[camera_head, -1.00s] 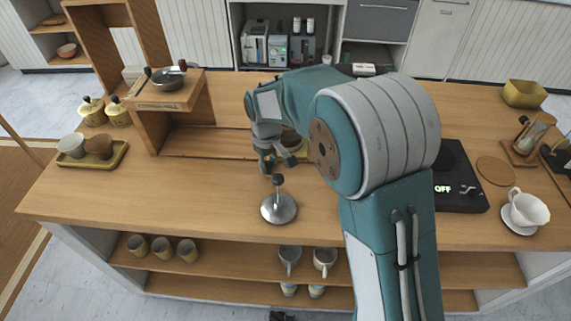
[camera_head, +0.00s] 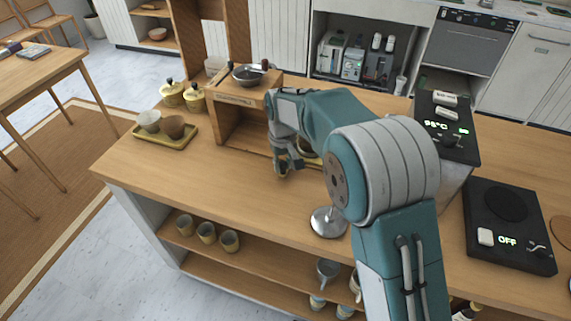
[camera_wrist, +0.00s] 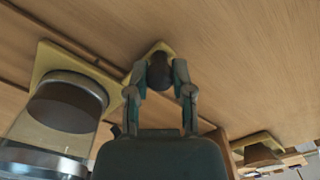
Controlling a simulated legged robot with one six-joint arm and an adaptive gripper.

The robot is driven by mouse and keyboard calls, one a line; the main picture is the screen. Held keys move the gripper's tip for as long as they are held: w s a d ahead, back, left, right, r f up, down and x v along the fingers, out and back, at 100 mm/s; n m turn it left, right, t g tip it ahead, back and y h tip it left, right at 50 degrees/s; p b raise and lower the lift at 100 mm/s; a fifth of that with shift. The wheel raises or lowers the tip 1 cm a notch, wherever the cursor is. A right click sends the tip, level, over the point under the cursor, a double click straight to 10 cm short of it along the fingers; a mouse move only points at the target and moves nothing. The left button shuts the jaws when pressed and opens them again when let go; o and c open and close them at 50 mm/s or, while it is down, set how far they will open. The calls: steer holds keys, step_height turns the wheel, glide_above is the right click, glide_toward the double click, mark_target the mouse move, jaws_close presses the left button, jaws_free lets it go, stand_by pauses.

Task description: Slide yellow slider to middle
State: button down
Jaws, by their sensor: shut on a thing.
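In the wrist view my gripper (camera_wrist: 160,75) is shut on a dark rounded knob (camera_wrist: 159,72). The knob stands on a small yellow base, the yellow slider (camera_wrist: 161,47), on the wood counter. To the left in the wrist view, a yellow plate (camera_wrist: 44,60) bears a glass vessel with a dark top (camera_wrist: 68,100). Whether this plate joins the base, I cannot tell.
A round metal stand (camera_head: 328,222) is right of my gripper. The counter's front left is clear.

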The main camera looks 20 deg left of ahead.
steer(key=shift+d+f, duration=0.1)
steer(key=shift+f, duration=0.05)
steer(key=shift+c, duration=2.4)
jaws_free()
step_height(320, 180, up, 12)
